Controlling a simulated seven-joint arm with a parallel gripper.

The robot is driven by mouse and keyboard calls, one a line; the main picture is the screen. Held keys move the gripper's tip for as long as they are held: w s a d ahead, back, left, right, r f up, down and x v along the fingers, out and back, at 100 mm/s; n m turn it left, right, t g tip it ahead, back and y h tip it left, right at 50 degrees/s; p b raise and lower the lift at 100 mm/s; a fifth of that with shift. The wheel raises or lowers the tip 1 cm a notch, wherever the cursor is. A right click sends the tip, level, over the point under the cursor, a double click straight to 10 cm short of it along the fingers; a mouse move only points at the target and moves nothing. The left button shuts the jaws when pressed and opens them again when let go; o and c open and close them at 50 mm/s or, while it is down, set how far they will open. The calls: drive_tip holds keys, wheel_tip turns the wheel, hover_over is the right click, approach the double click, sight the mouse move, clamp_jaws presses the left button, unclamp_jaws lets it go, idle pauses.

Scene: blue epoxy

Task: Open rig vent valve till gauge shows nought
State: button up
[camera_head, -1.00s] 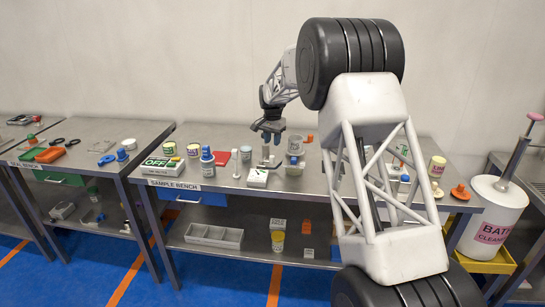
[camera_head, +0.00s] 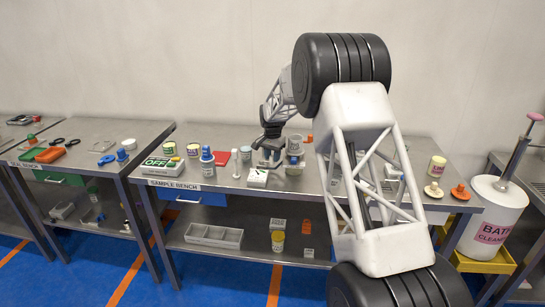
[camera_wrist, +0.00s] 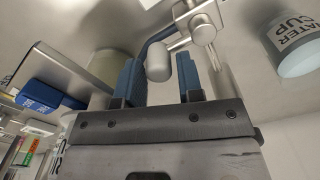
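My gripper (camera_head: 268,152) is low over the middle of the sample bench, beside a white block (camera_head: 257,178). In the wrist view its two blue fingers (camera_wrist: 160,78) stand apart. A metal fitting (camera_wrist: 203,30) lies just beyond them, with a rounded grey knob-like end (camera_wrist: 158,62) in the gap, close to the left finger. I cannot tell whether they touch. This fitting may be the rig's vent valve, but I cannot be sure. I can make out no gauge face or needle in either view.
A cup (camera_wrist: 290,42) with partly readable lettering stands at right in the wrist view. A blue block (camera_wrist: 50,97) is at left. On the bench are a blue-capped bottle (camera_head: 207,161), a green OFF sign box (camera_head: 161,166) and a red item (camera_head: 222,158).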

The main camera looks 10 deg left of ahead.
drive_tip(key=shift+f, duration=0.1)
drive_tip(key=shift+c, duration=0.3)
clamp_jaws()
drive_tip(key=shift+w, duration=0.1)
drive_tip(key=n, duration=0.1)
drive_tip(key=w+n, duration=0.1)
drive_tip(key=n, duration=0.1)
drive_tip(key=w+n, duration=0.1)
drive_tip(key=n, duration=0.1)
drive_tip(key=shift+a, duration=0.35)
drive_tip(key=n, duration=0.2)
drive_tip(key=w+a+n, duration=0.1)
drive_tip(key=n, duration=0.2)
drive_tip(key=shift+w+a+n, duration=0.3)
drive_tip(key=shift+n, duration=0.1)
